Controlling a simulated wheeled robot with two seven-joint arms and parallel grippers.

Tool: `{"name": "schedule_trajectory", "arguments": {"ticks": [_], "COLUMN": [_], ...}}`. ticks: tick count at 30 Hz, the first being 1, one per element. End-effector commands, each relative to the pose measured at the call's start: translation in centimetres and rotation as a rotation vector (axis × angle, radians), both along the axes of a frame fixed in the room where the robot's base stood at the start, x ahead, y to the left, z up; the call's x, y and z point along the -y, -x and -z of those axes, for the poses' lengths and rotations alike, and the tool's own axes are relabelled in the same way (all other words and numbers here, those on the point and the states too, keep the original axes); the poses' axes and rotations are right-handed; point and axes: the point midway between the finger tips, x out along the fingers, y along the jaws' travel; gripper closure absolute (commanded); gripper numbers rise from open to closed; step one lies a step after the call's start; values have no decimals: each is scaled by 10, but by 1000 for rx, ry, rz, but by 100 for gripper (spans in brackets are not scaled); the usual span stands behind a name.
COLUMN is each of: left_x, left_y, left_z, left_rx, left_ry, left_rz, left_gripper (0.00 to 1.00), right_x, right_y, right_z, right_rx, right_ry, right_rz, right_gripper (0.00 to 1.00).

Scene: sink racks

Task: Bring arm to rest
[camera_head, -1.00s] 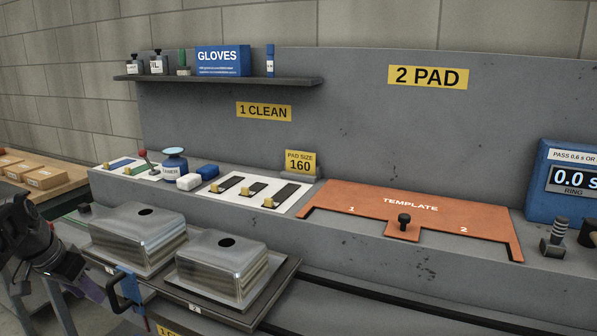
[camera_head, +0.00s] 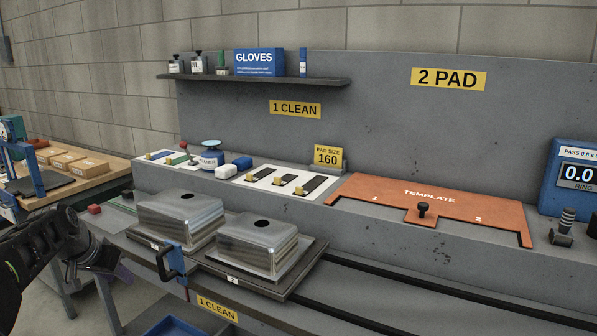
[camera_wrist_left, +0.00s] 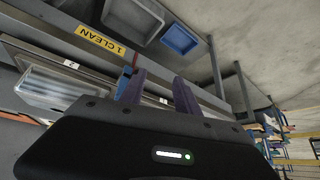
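My left arm comes in at the lower left, and its gripper (camera_head: 108,268) hangs in front of the rack's left end, apart from it. In the left wrist view its two purple fingers (camera_wrist_left: 158,92) stand apart with nothing between them. Two steel sinks (camera_head: 258,243) (camera_head: 180,218) lie upside down on the dark rack (camera_head: 314,256). A blue clamp with a black handle (camera_head: 172,262) sits at the rack's front edge, to the right of the gripper. My right gripper is not in view.
The orange template (camera_head: 430,205) lies on the grey bench to the right. A blue press (camera_head: 28,160) and cardboard boxes (camera_head: 68,160) stand on a wooden table at the left. A blue bin (camera_head: 180,326) is below the rack. The floor (camera_head: 45,295) by the arm is partly clear.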

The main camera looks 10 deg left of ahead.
Motion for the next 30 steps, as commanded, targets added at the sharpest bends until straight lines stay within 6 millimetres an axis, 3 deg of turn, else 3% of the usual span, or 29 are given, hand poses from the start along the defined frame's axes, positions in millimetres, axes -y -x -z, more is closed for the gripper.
{"name": "schedule_trajectory", "arguments": {"ticks": [5, 8, 11, 16, 20, 24, 27, 30], "left_x": [22, 47, 86, 182, 261, 343, 393, 430], "left_y": [-24, -35, -41, -22, 19, 88, 147, 202], "left_z": [57, 96, 147, 244, 304, 351, 371, 382], "left_rx": [40, 52, 49, 9, -53, -153, -245, -341], "left_ry": [42, 77, 126, 229, 303, 373, 412, 436], "left_rz": [-76, -106, -129, -151, -144, -113, -72, -19], "left_gripper": [62, 62, 62, 62, 62, 62, 62, 62], "right_x": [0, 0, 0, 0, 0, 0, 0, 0], "right_y": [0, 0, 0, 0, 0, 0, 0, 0], "right_z": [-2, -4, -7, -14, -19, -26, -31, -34], "right_rx": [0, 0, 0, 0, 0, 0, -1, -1], "right_ry": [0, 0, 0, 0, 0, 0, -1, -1], "right_rz": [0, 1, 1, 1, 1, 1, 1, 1], "right_gripper": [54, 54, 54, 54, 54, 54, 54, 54]}}
